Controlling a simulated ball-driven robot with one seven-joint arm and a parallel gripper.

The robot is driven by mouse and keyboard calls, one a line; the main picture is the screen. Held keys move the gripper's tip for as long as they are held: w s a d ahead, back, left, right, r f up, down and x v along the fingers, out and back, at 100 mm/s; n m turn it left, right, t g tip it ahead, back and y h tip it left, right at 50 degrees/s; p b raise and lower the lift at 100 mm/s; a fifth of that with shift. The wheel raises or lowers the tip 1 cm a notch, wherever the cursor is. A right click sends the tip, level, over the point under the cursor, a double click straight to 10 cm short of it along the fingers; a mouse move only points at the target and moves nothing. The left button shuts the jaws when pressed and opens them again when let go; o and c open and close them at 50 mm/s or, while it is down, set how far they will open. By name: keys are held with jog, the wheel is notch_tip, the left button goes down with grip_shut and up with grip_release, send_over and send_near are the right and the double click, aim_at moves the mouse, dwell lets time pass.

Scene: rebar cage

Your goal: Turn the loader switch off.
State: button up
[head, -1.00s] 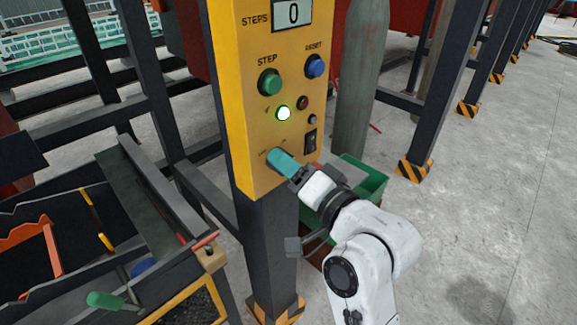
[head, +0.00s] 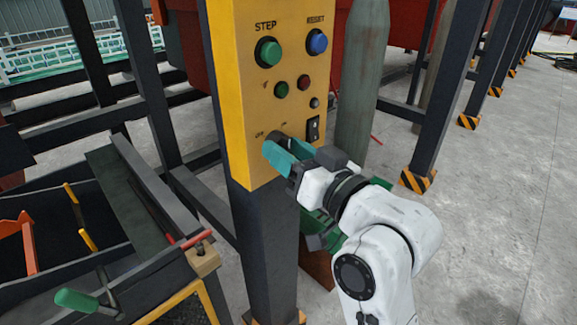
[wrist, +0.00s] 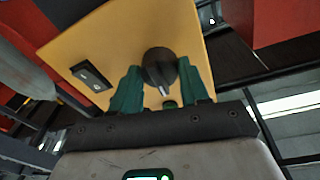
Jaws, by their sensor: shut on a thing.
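The yellow control panel (head: 235,110) stands on a dark post. Its black rotary switch (wrist: 160,66) shows in the wrist view between my two teal fingers, its pale pointer mark towards the camera's lower side. In the head view the fingers mostly cover the switch (head: 281,140); faint labels sit above it. My gripper (head: 283,155) is at the lower part of the panel, shut on the switch. The small green lamp (head: 281,90) above it is dark.
A green STEP button (head: 268,53), a blue RESET button (head: 316,42), a red lamp (head: 303,82) and a black rocker switch (head: 312,129) are close by on the panel. A grey cylinder (head: 358,90) stands behind at right. A workbench (head: 130,210) is at left.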

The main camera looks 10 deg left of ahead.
jog(key=n+b, duration=0.3)
jog(key=n+y+b, duration=0.1)
jog(key=n+b, duration=0.2)
jog(key=n, duration=0.1)
jog(key=n+g+b, duration=0.1)
jog(key=n+b, duration=0.2)
jog(key=shift+w+d+f, duration=0.1)
jog(key=shift+d+f, duration=0.05)
jog(key=shift+f, duration=0.1)
jog(key=shift+r+n+b, duration=0.1)
jog(key=shift+n+b, duration=0.2)
jog(key=shift+n, duration=0.1)
jog(key=o, duration=1.1)
jog(key=shift+c, duration=0.2)
jog(key=v, duration=1)
jog(key=shift+d, duration=0.3)
